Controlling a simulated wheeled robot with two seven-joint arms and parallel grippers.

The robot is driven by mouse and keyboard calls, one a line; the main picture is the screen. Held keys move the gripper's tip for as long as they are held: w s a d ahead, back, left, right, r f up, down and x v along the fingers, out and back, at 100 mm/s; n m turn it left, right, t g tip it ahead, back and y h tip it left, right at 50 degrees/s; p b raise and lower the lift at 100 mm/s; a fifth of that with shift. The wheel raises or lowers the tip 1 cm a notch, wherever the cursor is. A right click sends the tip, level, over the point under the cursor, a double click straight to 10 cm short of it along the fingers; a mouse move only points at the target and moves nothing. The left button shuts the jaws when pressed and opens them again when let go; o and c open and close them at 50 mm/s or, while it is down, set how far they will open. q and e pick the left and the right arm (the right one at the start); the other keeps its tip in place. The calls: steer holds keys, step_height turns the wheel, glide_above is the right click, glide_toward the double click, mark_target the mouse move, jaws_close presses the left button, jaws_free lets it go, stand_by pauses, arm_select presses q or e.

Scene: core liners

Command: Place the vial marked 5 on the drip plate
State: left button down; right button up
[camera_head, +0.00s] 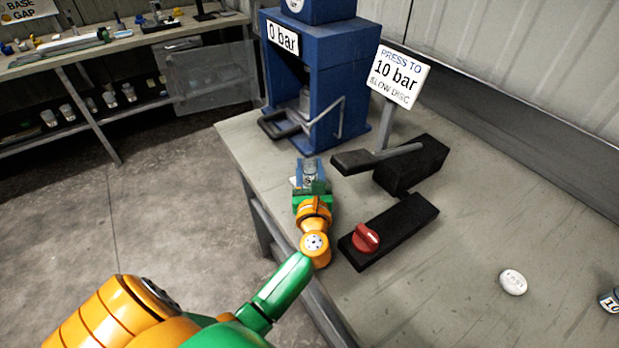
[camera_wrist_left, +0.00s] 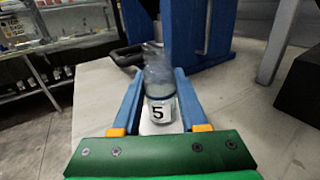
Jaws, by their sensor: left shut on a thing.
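My left gripper (camera_head: 311,172) is shut on the vial marked 5 (camera_wrist_left: 159,108). The clear vial stands upright between the two blue fingers, its white label facing the left wrist camera. In the head view the vial (camera_head: 310,176) shows small between the fingers, above the table's near left part. A dark flat plate (camera_head: 280,124) juts from the front of the blue press, beyond the gripper; it looks like the drip plate, but I cannot be sure. In the left wrist view this plate (camera_wrist_left: 126,54) lies behind and left of the vial, apart from it. My right gripper is not in view.
The blue press (camera_head: 346,110) reads 0 bar. A black lever block (camera_head: 410,165) with a "10 bar" sign (camera_head: 399,76) and a black bar with a red knob (camera_head: 366,237) lie right of my arm. A white disc (camera_head: 513,282) and a vial (camera_head: 609,300) are farther right.

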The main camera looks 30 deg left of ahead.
arm_select(q)
steer(key=shift+w, duration=0.1)
steer(key=shift+f, duration=0.1)
steer(key=shift+c, duration=2.2)
jaws_free()
steer(key=shift+d+r+p, duration=0.15)
steer(key=shift+r+p, duration=0.05)
steer(key=shift+p, duration=0.1)
steer(key=v, duration=1.1)
steer(key=shift+f+b, duration=0.1)
steer(key=shift+b, duration=0.2)
steer(key=shift+s+d, duration=0.2)
steer(key=shift+s, duration=0.25)
